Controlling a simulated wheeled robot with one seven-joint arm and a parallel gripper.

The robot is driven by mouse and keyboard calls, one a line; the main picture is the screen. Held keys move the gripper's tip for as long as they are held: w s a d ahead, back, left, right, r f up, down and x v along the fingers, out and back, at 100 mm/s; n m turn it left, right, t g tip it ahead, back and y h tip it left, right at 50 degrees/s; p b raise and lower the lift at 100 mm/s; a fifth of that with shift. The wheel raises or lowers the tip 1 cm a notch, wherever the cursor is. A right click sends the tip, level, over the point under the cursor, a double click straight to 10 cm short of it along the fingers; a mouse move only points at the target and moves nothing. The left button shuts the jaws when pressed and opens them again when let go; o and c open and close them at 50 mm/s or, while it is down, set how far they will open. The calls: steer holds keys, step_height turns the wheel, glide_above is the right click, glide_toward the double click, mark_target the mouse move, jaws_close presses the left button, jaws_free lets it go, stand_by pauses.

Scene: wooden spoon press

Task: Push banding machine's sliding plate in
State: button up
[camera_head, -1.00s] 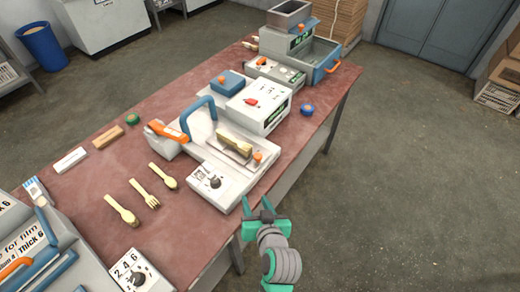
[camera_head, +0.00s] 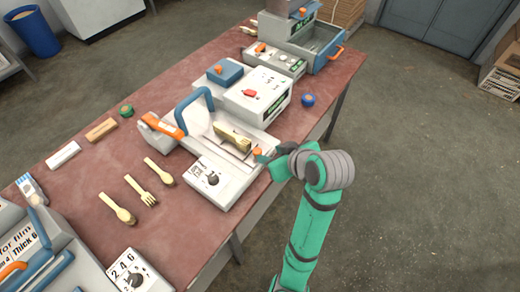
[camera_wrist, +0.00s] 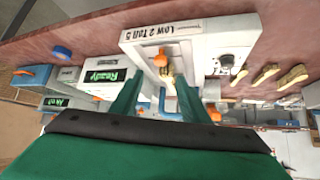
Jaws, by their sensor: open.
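The banding machine (camera_head: 215,165) is a white machine in the middle of the red table, with a blue arched handle and an orange lever. Its sliding plate (camera_head: 238,150) shows at the front with an orange knob (camera_head: 257,152) at its near end. A bundle of wooden utensils (camera_head: 232,137) lies over the plate. My gripper (camera_head: 266,160) is open at the machine's front edge, close to the knob. In the wrist view the knob (camera_wrist: 160,58) lies ahead of and between my open fingers (camera_wrist: 158,100). I cannot tell whether they touch it.
Loose wooden utensils (camera_head: 140,190) lie left of the machine. A blue round item (camera_head: 308,99) sits near the right table edge. A dial machine (camera_head: 135,275) is at the near left.

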mark_target(257, 151)
steer(key=x, duration=1)
steer(key=shift+w+f, duration=0.1)
steer(key=shift+f, duration=0.1)
jaws_close()
